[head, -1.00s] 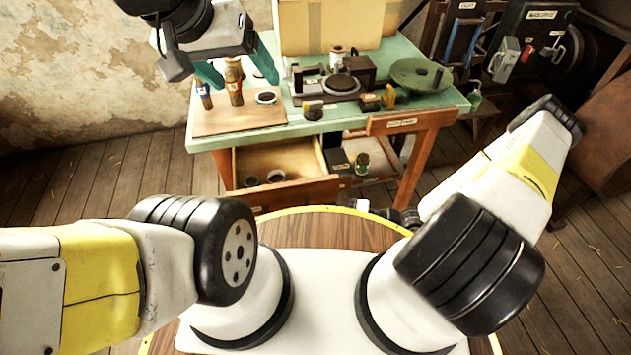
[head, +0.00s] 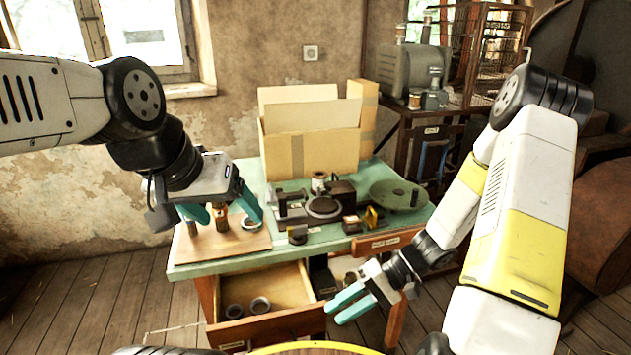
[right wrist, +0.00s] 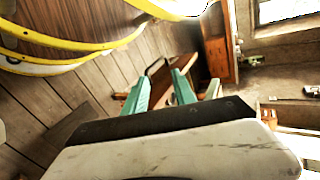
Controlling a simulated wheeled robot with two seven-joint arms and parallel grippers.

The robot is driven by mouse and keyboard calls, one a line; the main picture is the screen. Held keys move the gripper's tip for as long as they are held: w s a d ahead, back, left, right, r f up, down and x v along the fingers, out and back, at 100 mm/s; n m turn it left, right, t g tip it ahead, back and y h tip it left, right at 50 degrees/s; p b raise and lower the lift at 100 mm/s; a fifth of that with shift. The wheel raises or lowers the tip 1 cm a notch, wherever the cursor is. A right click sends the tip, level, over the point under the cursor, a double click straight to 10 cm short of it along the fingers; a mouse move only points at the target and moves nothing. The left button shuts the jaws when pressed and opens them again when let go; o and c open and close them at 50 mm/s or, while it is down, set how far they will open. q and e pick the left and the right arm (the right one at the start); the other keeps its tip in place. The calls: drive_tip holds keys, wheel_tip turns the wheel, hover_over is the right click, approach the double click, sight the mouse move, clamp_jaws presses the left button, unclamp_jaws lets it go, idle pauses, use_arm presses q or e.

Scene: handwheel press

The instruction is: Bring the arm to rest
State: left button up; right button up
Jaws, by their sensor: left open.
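In the head view, my left gripper (head: 225,218) has its teal fingers apart above the wooden board (head: 190,254) on the left of the green bench. A small brown bottle-like item (head: 221,214) shows between the fingers, and I cannot tell whether they touch it. My right gripper (head: 334,311) is low in front of the bench, right of the open drawer (head: 268,326), with its teal fingers apart. In the right wrist view, the right gripper (right wrist: 160,80) has a gap between its fingers and holds nothing that I can see.
The green bench (head: 230,265) carries a cardboard box (head: 310,150), a black press-like fixture (head: 322,206) and a round green disc (head: 399,195). Shelving with machinery (head: 410,75) stands behind on the right. Floor left of the bench is clear.

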drive_tip(key=s+d+r+t+h, duration=0.1)
drive_tip(key=d+r+t+h, duration=0.1)
drive_tip(key=r, duration=0.8)
drive_tip(key=s+d+r+t+h, duration=0.2)
drive_tip(key=d+r+t+h, duration=0.1)
drive_tip(key=r, duration=0.6)
drive_tip(key=s+d+r+t+h, duration=0.2)
drive_tip(key=d+r+t+h, duration=0.1)
drive_tip(key=r, duration=0.7)
drive_tip(key=shift+d+r+m+t+h, duration=0.2)
drive_tip(key=shift+r+m+t+h, duration=0.2)
drive_tip(key=shift+t+h, duration=0.15)
